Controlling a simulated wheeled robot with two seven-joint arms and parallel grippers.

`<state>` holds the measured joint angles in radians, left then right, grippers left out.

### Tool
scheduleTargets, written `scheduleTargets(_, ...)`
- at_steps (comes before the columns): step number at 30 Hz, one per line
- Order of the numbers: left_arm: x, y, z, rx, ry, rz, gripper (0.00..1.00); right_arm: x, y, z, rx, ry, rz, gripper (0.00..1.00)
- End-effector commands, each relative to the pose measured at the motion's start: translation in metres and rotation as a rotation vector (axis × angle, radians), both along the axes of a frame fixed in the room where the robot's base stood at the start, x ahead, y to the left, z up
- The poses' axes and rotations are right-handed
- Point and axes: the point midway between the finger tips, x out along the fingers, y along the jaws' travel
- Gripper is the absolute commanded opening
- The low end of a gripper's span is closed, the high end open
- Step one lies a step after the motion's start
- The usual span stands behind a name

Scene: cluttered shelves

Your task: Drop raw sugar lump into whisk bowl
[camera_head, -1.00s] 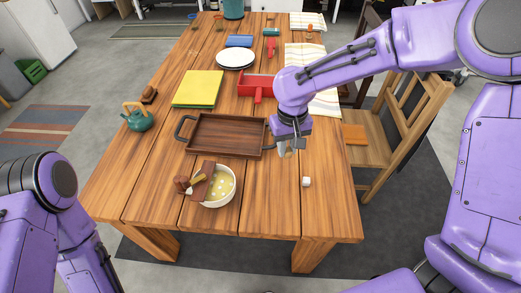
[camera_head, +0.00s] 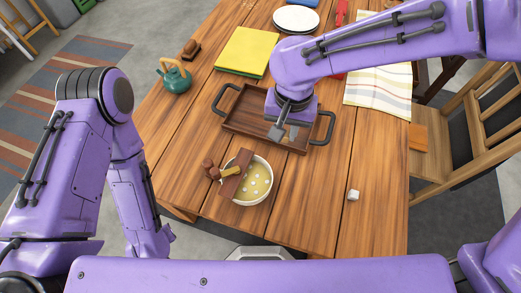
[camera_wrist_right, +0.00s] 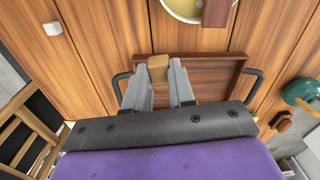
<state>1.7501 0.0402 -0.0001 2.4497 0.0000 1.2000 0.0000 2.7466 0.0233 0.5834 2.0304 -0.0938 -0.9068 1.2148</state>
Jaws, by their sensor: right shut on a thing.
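My right gripper (camera_head: 285,133) is above the right part of the wooden tray. In the right wrist view its fingers (camera_wrist_right: 160,79) are shut on a small light-brown cube, the raw sugar lump (camera_wrist_right: 158,64). The lump is hard to make out in the head view. The whisk bowl (camera_head: 262,196) is a pale round bowl with yellow contents and several white pieces, standing nearer than the tray. A brown block and a yellowish stick lie across its left side. The bowl (camera_wrist_right: 178,13) is cut off at the top of the wrist view. My left gripper is not visible; only its arm shows.
The wooden tray (camera_head: 231,124) with dark handles lies behind the bowl. A white cube (camera_head: 353,195) sits on the table to the right. A teal teapot (camera_head: 175,79), yellow book (camera_head: 245,49) and striped cloth (camera_head: 385,90) stand farther back. The table between bowl and white cube is clear.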

Motion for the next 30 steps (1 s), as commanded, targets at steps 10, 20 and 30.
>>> scheduleTargets(10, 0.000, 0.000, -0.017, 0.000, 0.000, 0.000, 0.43, -0.046, 0.057, -0.022, -0.019, 0.032, -0.115, 0.00)
scheduleTargets(20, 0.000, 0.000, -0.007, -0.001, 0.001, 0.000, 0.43, -0.046, 0.057, -0.018, -0.021, 0.033, -0.112, 0.00)
scheduleTargets(30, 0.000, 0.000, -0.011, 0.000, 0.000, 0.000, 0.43, -0.048, 0.057, -0.054, -0.021, 0.033, -0.113, 0.00)
